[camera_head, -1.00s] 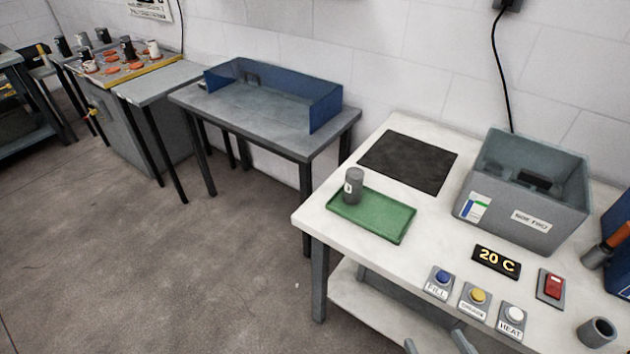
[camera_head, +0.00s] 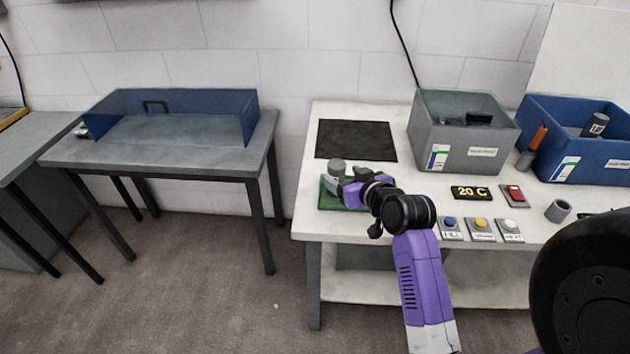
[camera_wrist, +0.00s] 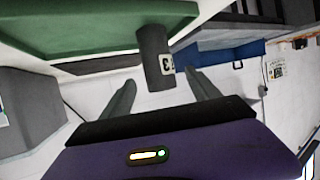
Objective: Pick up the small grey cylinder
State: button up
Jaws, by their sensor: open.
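The small grey cylinder (camera_head: 337,167) stands on the green tray (camera_head: 327,203) at the left front of the white table. My gripper (camera_head: 337,182) is at the tray, and its fingers and wrist hide the cylinder's lower part and much of the tray. In the wrist view the cylinder (camera_wrist: 154,58) shows a white label with a dark mark and touches the green tray (camera_wrist: 70,25). It lies just ahead of and between the two spread fingertips of my gripper (camera_wrist: 163,88). The gripper is open and holds nothing.
A dark mat (camera_head: 357,140) lies behind the tray. A grey bin (camera_head: 460,150) and a blue bin (camera_head: 585,165) stand to the right. A display reading 20 C (camera_head: 471,193), several buttons and a grey ring (camera_head: 558,210) are near the front. Another table (camera_head: 165,160) stands left.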

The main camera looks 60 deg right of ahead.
jog(key=x, duration=0.7)
jog(key=shift+w+d+r, duration=0.1)
jog(key=shift+w+d, duration=0.15)
jog(key=shift+c, duration=0.2)
jog(key=shift+r, duration=0.1)
grip_shut()
